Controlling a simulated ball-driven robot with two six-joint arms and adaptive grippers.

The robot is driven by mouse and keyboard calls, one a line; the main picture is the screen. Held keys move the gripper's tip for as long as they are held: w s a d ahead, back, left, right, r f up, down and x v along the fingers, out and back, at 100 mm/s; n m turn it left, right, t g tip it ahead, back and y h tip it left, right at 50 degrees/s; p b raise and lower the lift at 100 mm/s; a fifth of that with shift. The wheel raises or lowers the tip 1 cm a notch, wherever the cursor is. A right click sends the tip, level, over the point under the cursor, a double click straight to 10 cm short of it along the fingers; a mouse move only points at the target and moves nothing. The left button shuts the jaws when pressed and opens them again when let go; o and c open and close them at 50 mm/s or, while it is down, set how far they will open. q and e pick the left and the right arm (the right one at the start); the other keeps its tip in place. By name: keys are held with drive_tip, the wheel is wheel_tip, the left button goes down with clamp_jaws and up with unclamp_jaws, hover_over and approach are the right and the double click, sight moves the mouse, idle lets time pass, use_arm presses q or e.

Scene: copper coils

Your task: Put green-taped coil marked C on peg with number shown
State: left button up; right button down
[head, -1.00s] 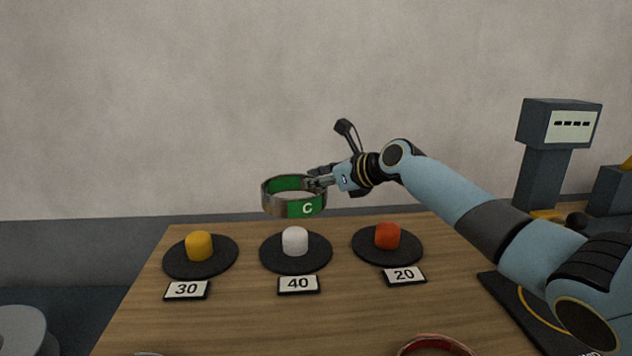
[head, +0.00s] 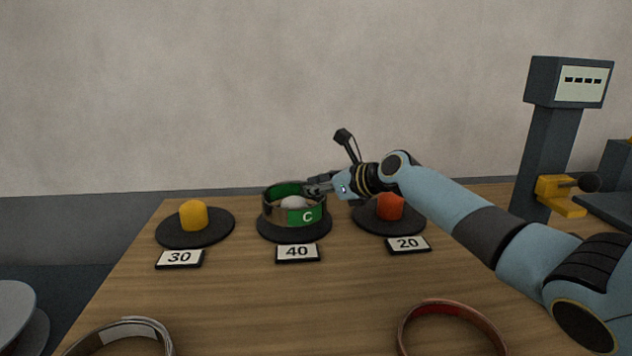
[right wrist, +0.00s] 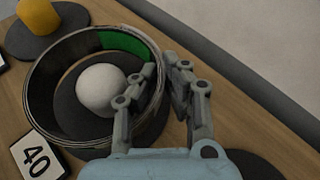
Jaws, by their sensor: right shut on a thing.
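The green-taped coil marked C (head: 308,217) is around the white peg (head: 295,203) at the plate labelled 40 (head: 297,252). In the right wrist view the coil (right wrist: 40,100) rings the white peg (right wrist: 100,88), which stands inside it without touching the wall. My right gripper (head: 318,187) is shut on the coil's right rim; its fingers also show in the right wrist view (right wrist: 150,95). Whether the coil rests fully on the black base is hard to tell. The display (head: 583,81) shows only dashes. My left gripper is not in view.
A yellow peg (head: 193,215) with label 30 (head: 180,258) stands left. A white-taped coil (head: 120,335) and a red-taped coil (head: 450,310) lie at the table's front.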

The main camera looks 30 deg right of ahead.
drive_tip(key=shift+f, duration=0.2)
drive_tip(key=c, duration=1.4)
unclamp_jaws()
drive_tip(key=shift+f, duration=0.15)
